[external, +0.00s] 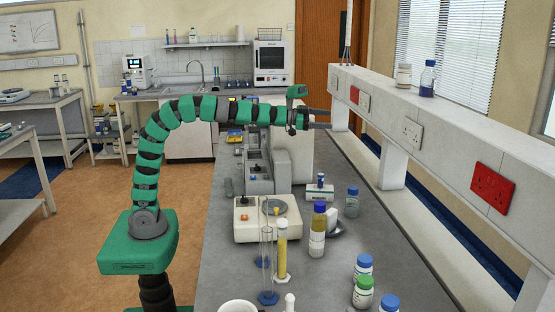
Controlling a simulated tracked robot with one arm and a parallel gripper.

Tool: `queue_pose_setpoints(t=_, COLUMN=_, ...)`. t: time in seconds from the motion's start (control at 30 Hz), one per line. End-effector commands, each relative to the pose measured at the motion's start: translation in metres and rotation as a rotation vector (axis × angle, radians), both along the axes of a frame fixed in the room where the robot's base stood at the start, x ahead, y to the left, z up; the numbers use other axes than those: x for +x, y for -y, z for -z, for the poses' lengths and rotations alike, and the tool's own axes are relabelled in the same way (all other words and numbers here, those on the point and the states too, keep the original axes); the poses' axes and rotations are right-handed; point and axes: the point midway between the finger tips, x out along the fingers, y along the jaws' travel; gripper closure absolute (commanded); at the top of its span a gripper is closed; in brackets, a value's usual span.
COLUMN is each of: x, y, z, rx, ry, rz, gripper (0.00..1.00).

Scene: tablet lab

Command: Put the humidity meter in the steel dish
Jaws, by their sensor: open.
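A grey dish (340,229), likely the steel dish, lies on the bench right of the tall bottle with yellow liquid, which partly hides it. A small white upright object (332,217), possibly the humidity meter, stands at the dish; it looks to be in it, but I cannot tell whether it is inside or just behind the near rim. My gripper (322,118) is open and appears empty, high above the bench and farther back, well apart from both.
A balance (263,222) and glass cylinders (267,262) stand left. Several capped bottles are in front. A raised white shelf (440,135) runs along the right.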

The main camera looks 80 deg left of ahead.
Motion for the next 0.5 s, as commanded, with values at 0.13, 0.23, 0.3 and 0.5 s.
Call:
queue_pose_setpoints(t=0.13, x=-0.049, y=-0.037, z=-0.070, rx=-0.034, ry=0.045, rz=-0.156, gripper=0.20)
queue_pose_setpoints(t=0.23, x=-0.086, y=-0.057, z=-0.102, rx=-0.068, ry=0.040, rz=-0.235, gripper=0.20)
queue_pose_setpoints(t=0.3, x=-0.114, y=-0.067, z=-0.119, rx=-0.095, ry=0.025, rz=-0.275, gripper=0.20)
queue_pose_setpoints(t=0.5, x=-0.197, y=-0.075, z=-0.145, rx=-0.175, ry=-0.068, rz=-0.310, gripper=0.20)
